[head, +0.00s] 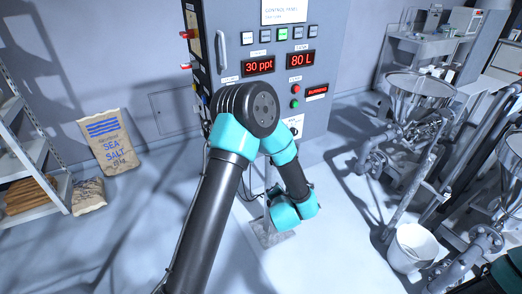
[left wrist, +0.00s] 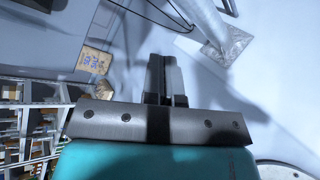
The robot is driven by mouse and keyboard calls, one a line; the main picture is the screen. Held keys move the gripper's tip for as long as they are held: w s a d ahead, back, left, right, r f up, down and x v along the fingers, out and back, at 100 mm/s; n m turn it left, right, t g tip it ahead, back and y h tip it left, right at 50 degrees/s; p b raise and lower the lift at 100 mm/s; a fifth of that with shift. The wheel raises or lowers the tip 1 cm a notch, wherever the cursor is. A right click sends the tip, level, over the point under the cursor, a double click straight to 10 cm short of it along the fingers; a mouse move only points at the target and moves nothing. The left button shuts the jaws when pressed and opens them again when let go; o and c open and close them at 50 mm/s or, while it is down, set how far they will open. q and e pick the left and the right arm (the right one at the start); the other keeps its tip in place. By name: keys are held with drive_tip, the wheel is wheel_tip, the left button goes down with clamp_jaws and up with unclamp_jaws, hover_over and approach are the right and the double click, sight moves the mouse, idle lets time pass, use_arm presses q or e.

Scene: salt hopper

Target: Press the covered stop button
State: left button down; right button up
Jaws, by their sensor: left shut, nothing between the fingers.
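My left arm comes in from the lower left in the head view and bends down in front of the control cabinet (head: 325,62). Its gripper is hidden there behind the wrist. In the left wrist view my left gripper (left wrist: 166,64) has its fingers together with nothing between them. No covered stop button can be made out for sure. An uncovered red button (head: 295,88) and a green button (head: 295,104) are on the cabinet front. A thin post on a square base plate (head: 268,236) stands by my wrist, its upper part hidden. The plate also shows in the left wrist view (left wrist: 236,44).
A sea salt sack (head: 108,140) leans on the wall at left, by a shelf (head: 28,158). A metal hopper (head: 420,86) with pipework and a white bucket (head: 411,246) stand at right. The floor in front of the cabinet is mostly open.

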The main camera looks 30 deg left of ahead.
use_arm(q)
wheel_tip(320, 180, up, 11)
drive_tip(key=n+g+y, duration=0.1)
drive_tip(key=n+y, duration=0.6)
drive_tip(key=n, duration=0.9)
drive_tip(key=shift+g, duration=0.4)
drive_tip(key=shift+r, duration=0.1)
drive_tip(key=r+x, duration=0.1)
drive_tip(key=x, duration=1.2)
drive_tip(key=shift+a+f, duration=0.3)
drive_tip(key=shift+a, duration=0.15)
drive_tip(key=shift+w, duration=0.1)
